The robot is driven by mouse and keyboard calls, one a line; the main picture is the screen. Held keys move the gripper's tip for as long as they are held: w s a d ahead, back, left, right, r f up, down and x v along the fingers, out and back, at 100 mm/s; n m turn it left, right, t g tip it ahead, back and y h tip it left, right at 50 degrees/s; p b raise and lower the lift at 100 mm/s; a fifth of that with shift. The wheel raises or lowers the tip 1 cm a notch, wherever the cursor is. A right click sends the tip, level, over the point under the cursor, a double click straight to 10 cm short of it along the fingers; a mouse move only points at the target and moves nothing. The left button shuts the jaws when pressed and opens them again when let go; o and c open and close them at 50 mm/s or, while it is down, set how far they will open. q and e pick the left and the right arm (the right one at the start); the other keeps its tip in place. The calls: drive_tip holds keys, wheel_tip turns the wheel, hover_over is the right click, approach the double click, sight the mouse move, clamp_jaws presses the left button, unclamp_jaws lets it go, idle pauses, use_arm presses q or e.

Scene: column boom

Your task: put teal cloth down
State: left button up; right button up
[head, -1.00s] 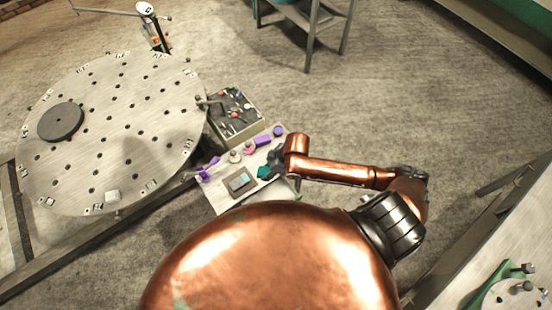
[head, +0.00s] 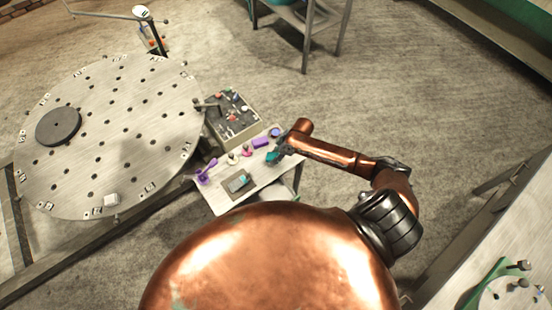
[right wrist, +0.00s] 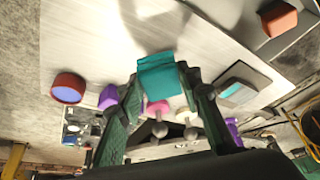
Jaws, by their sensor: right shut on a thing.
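The teal cloth (head: 272,157) is a small folded bundle near the right side of the small pale table (head: 268,177). My right gripper (head: 276,153) is shut on it. In the right wrist view the cloth (right wrist: 158,74) sits between the two fingertips of the gripper (right wrist: 162,86), over the pale tabletop (right wrist: 85,45). I cannot tell whether the cloth touches the tabletop. My left gripper is not in view.
The table also holds a grey tray (head: 230,189) with a teal piece, a purple item (head: 203,178), a pink item (head: 246,152), a purple block (head: 261,143) and a round container (right wrist: 68,88). An orange block (right wrist: 279,19) lies apart.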

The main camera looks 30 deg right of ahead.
drive_tip(key=shift+w+d+f, duration=0.15)
drive_tip(key=shift+f, duration=1.65)
drive_tip(key=shift+f, duration=0.15)
drive_tip(key=o, duration=1)
